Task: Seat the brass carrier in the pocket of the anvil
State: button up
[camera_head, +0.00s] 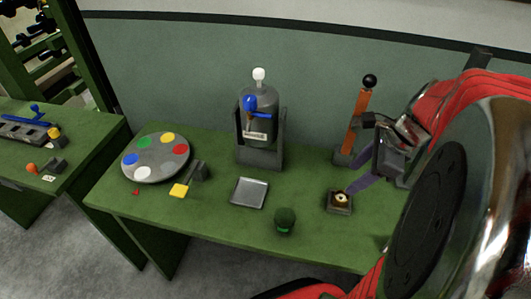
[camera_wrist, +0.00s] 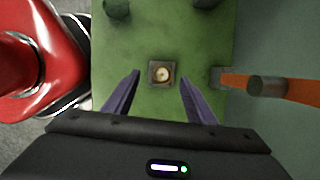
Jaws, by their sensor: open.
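A small square dark block, which looks like the anvil (camera_head: 333,209), sits on the green bench below my gripper. A round, pale brass piece, apparently the brass carrier (camera_head: 342,197), shows at the middle of its top. In the wrist view, the anvil (camera_wrist: 152,82) and the carrier (camera_wrist: 161,74) lie between the lines of the two purple fingers. I cannot tell how deep the carrier sits in the pocket. My gripper (camera_head: 363,182) is open, with nothing held between its fingers (camera_wrist: 159,77). It is close to the anvil, and its height above it is unclear.
An orange lever with a black knob (camera_head: 367,95) stands just behind the anvil. A dark green knob (camera_head: 285,219), a grey tray (camera_head: 249,192), a grey press-like machine (camera_head: 262,120) and a disc with coloured spots (camera_head: 155,165) stand to the left. Bare bench lies between them.

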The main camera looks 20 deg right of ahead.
jog(key=a+r+n+t+h, duration=0.1)
jog(key=a+r+n, duration=0.2)
jog(key=a+n, duration=0.8)
jog(key=s+a+r+n+t+h, duration=0.1)
jog(key=a+r+n, duration=0.2)
jog(key=a+n, duration=0.8)
jog(key=shift+n, duration=1.8)
jog(key=shift+r, duration=0.1)
